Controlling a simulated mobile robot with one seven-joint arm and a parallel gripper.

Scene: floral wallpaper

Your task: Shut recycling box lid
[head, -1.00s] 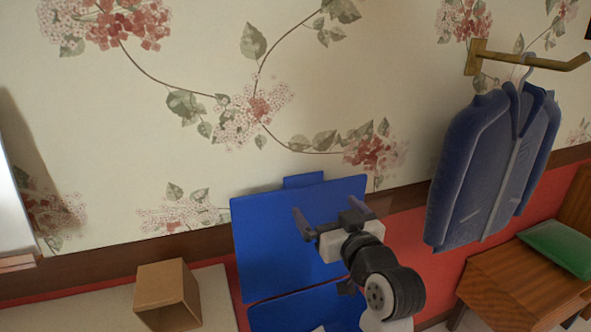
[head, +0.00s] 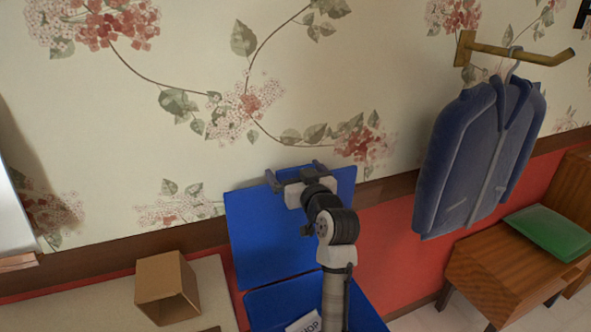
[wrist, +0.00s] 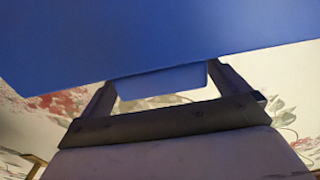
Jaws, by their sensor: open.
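The blue recycling box (head: 285,302) stands at the bottom middle of the head view, partly behind my arm. Its blue lid (head: 260,240) stands open, raised up near the wall. A small blue tab shows between the fingers. I cannot tell whether the fingers touch the lid.
An open cardboard box (head: 167,287) sits on a pale surface left of the recycling box. A blue jacket (head: 475,155) hangs from a brass wall hook (head: 520,52) at the right. A wooden bench (head: 520,265) with a green cushion (head: 550,232) stands below it.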

